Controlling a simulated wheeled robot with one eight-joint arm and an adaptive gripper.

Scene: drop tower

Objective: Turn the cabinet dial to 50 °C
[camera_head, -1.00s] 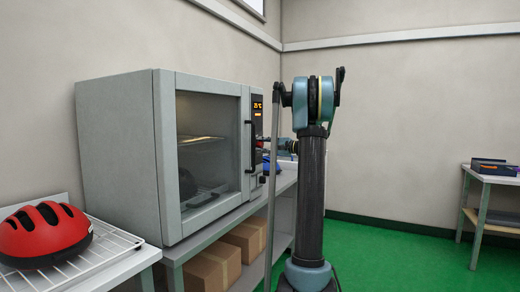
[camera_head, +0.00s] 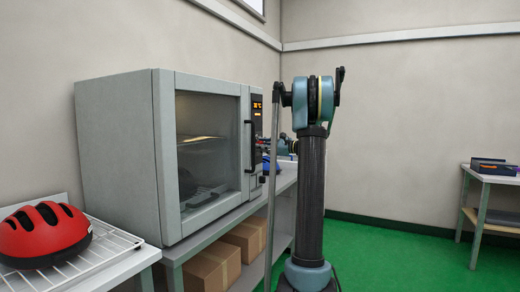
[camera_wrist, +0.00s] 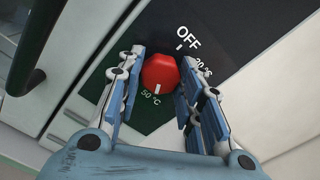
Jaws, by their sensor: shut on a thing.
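The cabinet (camera_head: 115,150) stands on a bench at the left, its glass door closed. Its red dial (camera_wrist: 160,74) is in the middle of the wrist view, on a dark panel marked OFF, 20 °C and 50 °C. A white mark on the dial's lower edge points at or very near the 50 °C label (camera_wrist: 150,98). My gripper (camera_wrist: 162,62) is shut on the dial, one finger on each side. In the head view the dial and fingertips are too small to make out. The orange display (camera_head: 257,107) is lit, its digits hard to read.
A dark door handle (camera_wrist: 35,45) runs close to the left of my gripper; it also shows in the head view (camera_head: 250,147). A red helmet (camera_head: 42,232) sits on a wire rack at the left. Boxes stand under the bench.

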